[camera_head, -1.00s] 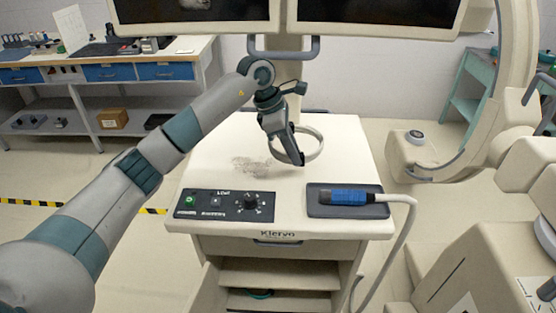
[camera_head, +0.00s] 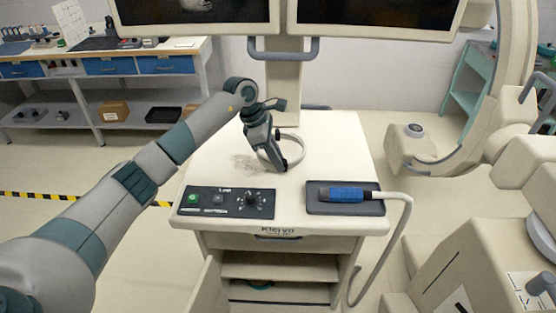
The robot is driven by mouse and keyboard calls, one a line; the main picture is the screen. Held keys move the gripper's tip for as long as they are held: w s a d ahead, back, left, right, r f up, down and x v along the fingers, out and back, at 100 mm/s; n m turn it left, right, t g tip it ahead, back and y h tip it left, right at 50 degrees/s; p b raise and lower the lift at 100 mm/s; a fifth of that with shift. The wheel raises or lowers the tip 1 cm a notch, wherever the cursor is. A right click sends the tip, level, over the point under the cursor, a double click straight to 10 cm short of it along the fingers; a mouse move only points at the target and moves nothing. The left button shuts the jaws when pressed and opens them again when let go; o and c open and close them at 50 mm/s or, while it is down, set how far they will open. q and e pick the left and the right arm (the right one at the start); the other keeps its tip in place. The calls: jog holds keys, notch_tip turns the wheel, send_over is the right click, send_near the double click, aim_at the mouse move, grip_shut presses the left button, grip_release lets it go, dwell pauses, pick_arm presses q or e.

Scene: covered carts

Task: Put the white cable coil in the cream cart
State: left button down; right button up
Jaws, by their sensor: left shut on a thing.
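The cream cart (camera_head: 330,135) stands in the middle of the view with a pale flat top. Below its drawer front it has an open shelf compartment, and a door panel stands open at its lower left. My left gripper (camera_head: 281,167) is shut on the white cable coil (camera_head: 299,147), a thin pale ring, over the middle of the cart top. Part of the ring is hidden behind the gripper. I cannot tell whether the coil touches the top. My right gripper does not show.
A control panel (camera_head: 226,203) and a dark tray (camera_head: 374,207) with a blue-handled probe (camera_head: 346,194) lie on the cart's front. The probe's cable hangs down the right side. Monitors stand behind. Cream equipment (camera_head: 455,255) crowds the right.

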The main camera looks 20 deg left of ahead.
pick_arm(q)
jog(key=shift+f, duration=0.65)
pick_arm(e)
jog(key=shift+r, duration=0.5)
pick_arm(q)
jog(key=shift+f, duration=0.25)
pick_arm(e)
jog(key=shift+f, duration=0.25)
pick_arm(q)
jog(key=c, duration=1.7)
grip_release()
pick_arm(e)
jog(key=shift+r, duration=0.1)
pick_arm(q)
jog(key=shift+r, duration=0.15)
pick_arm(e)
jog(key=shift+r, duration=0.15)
pick_arm(q)
jog(key=shift+r, duration=0.1)
